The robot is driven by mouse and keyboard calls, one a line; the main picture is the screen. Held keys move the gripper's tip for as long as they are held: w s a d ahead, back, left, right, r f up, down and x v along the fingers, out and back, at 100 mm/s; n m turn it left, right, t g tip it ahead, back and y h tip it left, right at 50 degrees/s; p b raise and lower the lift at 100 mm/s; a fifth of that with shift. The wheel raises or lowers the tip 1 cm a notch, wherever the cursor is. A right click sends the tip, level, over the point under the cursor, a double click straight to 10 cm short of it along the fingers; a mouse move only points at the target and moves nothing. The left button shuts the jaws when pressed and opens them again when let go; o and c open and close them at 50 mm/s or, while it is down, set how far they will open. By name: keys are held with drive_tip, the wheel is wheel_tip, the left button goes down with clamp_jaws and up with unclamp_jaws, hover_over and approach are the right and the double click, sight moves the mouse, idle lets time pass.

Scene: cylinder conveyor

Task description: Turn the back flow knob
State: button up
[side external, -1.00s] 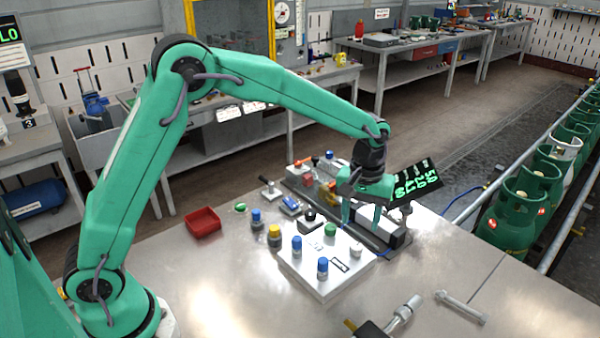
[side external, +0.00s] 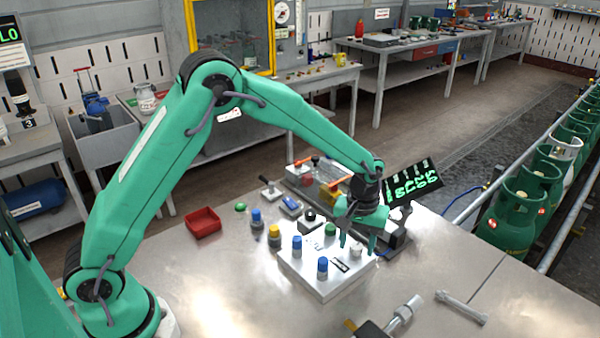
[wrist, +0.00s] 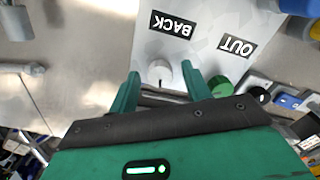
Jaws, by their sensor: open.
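A pale panel (side external: 308,284) with several knobs sits on the metal table; its BACK label (wrist: 172,24) and OUT label (wrist: 237,45) show in the wrist view. A white knob (wrist: 158,72) stands nearest the BACK label; it also shows in the side view (side external: 355,252). My gripper (side external: 357,246) is open, pointing down over the panel's right part. In the wrist view its fingertips (wrist: 160,72) lie either side of the white knob; I cannot tell if they touch it. A green knob (wrist: 219,88) is just beside the right finger.
Blue knobs (side external: 322,267) stand on the panel's near and left sides. A red tray (side external: 202,222) is at left. A display (side external: 412,182) and a block assembly stand behind my gripper. A wrench (side external: 461,307) lies at right. The front left of the table is clear.

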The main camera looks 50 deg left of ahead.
drive_tip(key=c, duration=1)
drive_tip(key=shift+m, duration=0.4)
drive_tip(key=m, duration=1.2)
drive_tip(key=shift+a+m, duration=0.1)
drive_tip(key=shift+m, duration=0.2)
drive_tip(key=o, duration=1)
